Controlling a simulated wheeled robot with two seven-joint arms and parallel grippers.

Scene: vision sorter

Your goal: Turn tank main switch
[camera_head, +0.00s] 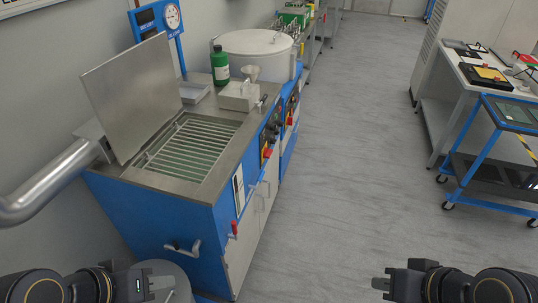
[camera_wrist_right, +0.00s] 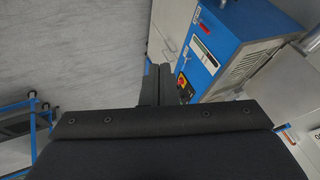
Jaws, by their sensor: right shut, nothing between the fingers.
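The blue tank cabinet (camera_head: 165,215) stands left of centre in the head view, with an open lid (camera_head: 130,95) and a slatted rack (camera_head: 190,150) in its top. A red switch on a yellow plate (camera_head: 266,152) is on its right-hand front panel. A second red-and-yellow switch (camera_head: 290,121) is on the unit behind. One red-and-yellow switch also shows in the right wrist view (camera_wrist_right: 182,82), beside my fingers. My right gripper (camera_head: 380,283) is shut and empty, apart from the cabinet over the floor. My left gripper (camera_head: 168,281) is low at left; its jaw opening is unclear.
A red-handled valve (camera_head: 234,229) and a metal drain valve (camera_head: 183,248) stick out of the cabinet. A blue cart (camera_head: 490,175) is at right. The grey floor (camera_head: 345,150) between is clear.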

